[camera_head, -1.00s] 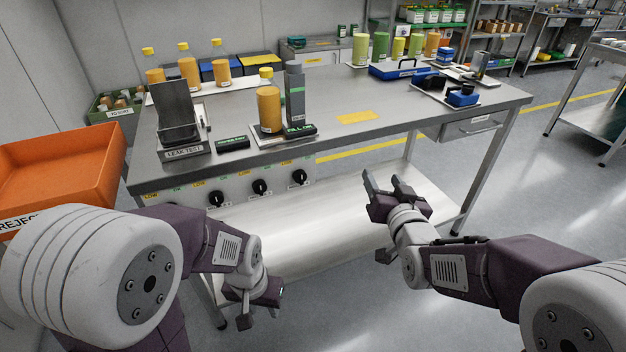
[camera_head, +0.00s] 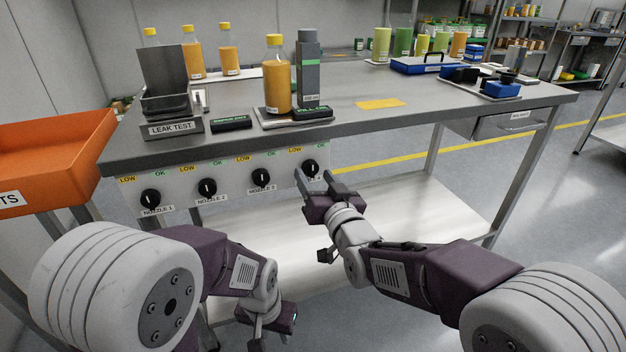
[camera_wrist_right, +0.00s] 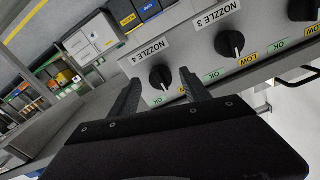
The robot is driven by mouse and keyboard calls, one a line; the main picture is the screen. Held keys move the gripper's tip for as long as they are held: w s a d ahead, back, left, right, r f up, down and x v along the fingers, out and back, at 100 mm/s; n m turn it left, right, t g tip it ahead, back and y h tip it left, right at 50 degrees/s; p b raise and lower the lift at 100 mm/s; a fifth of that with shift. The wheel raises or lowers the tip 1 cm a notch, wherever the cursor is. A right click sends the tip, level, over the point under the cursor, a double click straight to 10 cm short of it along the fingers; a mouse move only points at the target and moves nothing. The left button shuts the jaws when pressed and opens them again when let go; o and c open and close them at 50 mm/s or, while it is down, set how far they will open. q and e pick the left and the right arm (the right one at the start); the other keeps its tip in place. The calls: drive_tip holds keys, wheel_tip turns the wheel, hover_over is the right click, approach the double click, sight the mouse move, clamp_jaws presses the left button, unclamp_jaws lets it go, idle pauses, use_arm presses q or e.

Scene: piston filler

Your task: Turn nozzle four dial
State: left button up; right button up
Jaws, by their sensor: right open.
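The nozzle four dial (camera_head: 310,168) is a round black knob at the right end of the white dial panel on the table's front. In the right wrist view the nozzle 4 dial (camera_wrist_right: 160,77) shows ahead, between and beyond the fingertips. My right gripper (camera_head: 321,180) is open, with its fingers just below and in front of this dial. In the wrist view its open fingers (camera_wrist_right: 160,88) are on either side of the knob; I cannot tell whether they touch it. My left gripper (camera_head: 268,325) hangs low at the bottom, away from the panel; its jaws are unclear.
The dials for nozzle 3 (camera_head: 261,178), nozzle 2 (camera_head: 207,188) and nozzle 1 (camera_head: 150,199) sit left on the same panel. The filler with a bottle (camera_head: 277,80) stands above. An orange bin (camera_head: 55,160) is at left. The lower shelf (camera_head: 420,215) is bare.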

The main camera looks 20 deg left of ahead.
drive_tip(key=shift+x, duration=1.05)
clamp_jaws()
drive_tip(key=shift+m, duration=0.3)
drive_tip(key=m+b, duration=0.1)
drive_tip(key=m, duration=0.2)
drive_tip(key=shift+m, duration=0.3)
drive_tip(key=shift+m+b, duration=0.75)
drive_tip(key=shift+m, duration=1.55)
unclamp_jaws()
drive_tip(key=shift+r, duration=0.1)
